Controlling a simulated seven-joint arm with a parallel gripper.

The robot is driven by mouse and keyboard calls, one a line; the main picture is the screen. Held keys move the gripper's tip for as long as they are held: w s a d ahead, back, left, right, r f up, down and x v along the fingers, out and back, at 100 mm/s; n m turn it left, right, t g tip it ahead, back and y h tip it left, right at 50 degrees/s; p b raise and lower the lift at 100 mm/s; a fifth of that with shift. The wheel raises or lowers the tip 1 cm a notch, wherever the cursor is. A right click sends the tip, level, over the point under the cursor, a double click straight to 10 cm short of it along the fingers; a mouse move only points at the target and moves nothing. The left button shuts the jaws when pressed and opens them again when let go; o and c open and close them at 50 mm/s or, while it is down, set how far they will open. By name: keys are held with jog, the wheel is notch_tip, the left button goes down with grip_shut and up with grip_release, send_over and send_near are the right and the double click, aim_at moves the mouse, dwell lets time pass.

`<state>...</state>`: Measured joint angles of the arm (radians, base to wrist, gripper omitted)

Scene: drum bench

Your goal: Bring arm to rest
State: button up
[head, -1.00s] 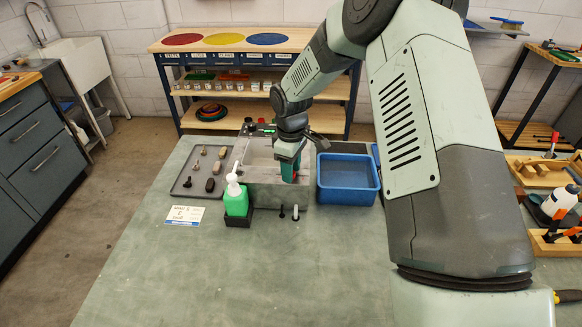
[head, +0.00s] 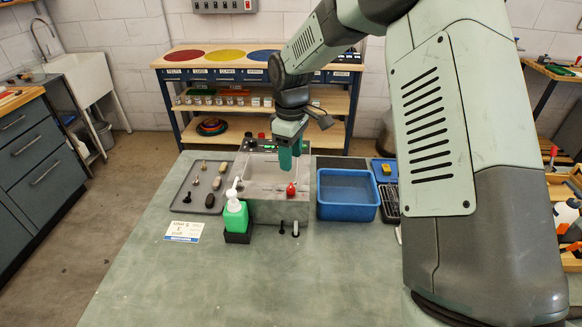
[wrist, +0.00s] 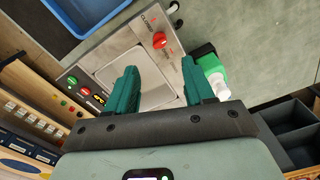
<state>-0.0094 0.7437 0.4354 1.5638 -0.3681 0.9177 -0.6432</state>
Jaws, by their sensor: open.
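My gripper (head: 290,158) hangs above the grey bench machine (head: 262,210) in the head view, fingers pointing down. In the wrist view my gripper (wrist: 160,88) shows two green fingers spread apart with nothing between them. Below them are the machine's pale lid panel and the red knob (wrist: 160,41) beside the printed word CLOSED. The red knob also shows in the head view (head: 291,190), apart from the fingers. My arm comes in from the right side of the head view.
A green pump bottle (head: 235,217) stands in a black holder at the machine's front left. A grey tray (head: 183,198) with several small items lies left. A blue bin (head: 348,213) stands right. The front bench top (head: 240,285) is clear.

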jog(key=shift+r, duration=0.45)
jog(key=s+d+r+m+t, duration=0.1)
jog(key=s+d+r+m, duration=0.1)
jog(key=s+d+r, duration=0.3)
jog(key=s+d+r+m+t+h, duration=0.1)
jog(key=s+r+m, duration=0.15)
jog(key=r, duration=0.35)
jog(key=s+d+r+m+t, duration=0.1)
jog(key=s+d+r, duration=0.25)
jog(key=r, duration=0.25)
jog(key=s+d+r+m+t, duration=0.1)
jog(key=s+m, duration=0.3)
jog(key=s, duration=0.6)
jog(key=s+d+r+m+t+y, duration=0.1)
jog(key=s+d+r+m, duration=0.2)
jog(key=s, duration=0.7)
jog(key=shift+d+r+m+t, duration=0.15)
jog(key=shift+d+m+t, duration=0.15)
jog(key=shift+d+m, duration=0.4)
jog(key=shift+s+d, duration=0.1)
jog(key=shift+d, duration=0.05)
